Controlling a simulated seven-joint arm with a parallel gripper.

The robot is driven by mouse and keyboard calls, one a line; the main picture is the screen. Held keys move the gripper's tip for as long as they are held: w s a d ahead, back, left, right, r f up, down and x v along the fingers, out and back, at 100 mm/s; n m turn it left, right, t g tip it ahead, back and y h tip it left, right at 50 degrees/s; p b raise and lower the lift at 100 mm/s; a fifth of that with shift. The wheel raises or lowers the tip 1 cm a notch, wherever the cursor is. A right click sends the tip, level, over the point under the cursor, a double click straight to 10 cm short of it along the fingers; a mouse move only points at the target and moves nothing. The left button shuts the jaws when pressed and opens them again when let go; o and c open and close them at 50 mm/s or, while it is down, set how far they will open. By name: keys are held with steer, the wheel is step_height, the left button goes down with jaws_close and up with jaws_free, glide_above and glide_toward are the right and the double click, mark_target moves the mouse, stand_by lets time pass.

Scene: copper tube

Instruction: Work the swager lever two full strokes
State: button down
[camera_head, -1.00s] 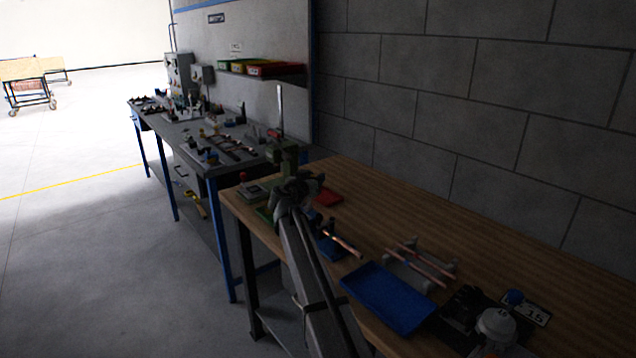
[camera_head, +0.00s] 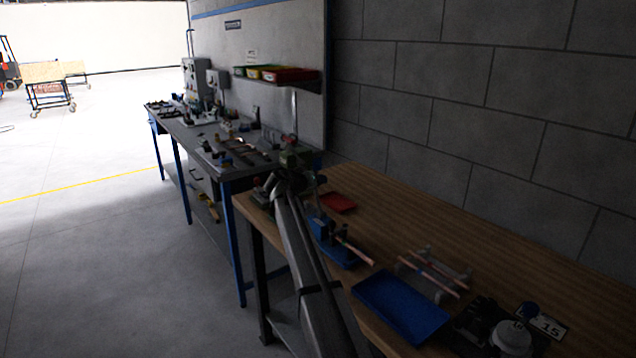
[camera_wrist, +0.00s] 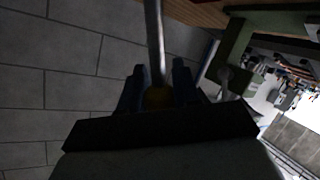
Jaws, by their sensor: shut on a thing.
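The swager lever (camera_wrist: 155,35) is a bare metal rod in the wrist view. It runs from the top edge down between my dark fingers to a yellowish round end (camera_wrist: 159,97). My gripper (camera_wrist: 158,72) is shut on the lever near this end. In the head view my gripper (camera_head: 290,179) is at the far left end of the wooden bench. It partly hides the green swager body (camera_head: 296,159) behind it. A green part (camera_wrist: 236,46) also shows in the wrist view, right of the rod. The lever's grip is too small to make out in the head view.
On the wooden bench (camera_head: 560,260) are a red tray (camera_head: 338,202), a blue fixture (camera_head: 340,254) with a copper tube, a rack (camera_head: 440,275) with tubes and a blue tray (camera_head: 402,304). A block wall (camera_head: 470,100) stands behind. A cluttered second bench stands beyond.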

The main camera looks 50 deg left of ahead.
steer(key=shift+a+f, duration=0.15)
steer(key=c, duration=0.8)
jaws_free()
steer(key=shift+v, duration=6.95)
steer(key=shift+c, duration=0.3)
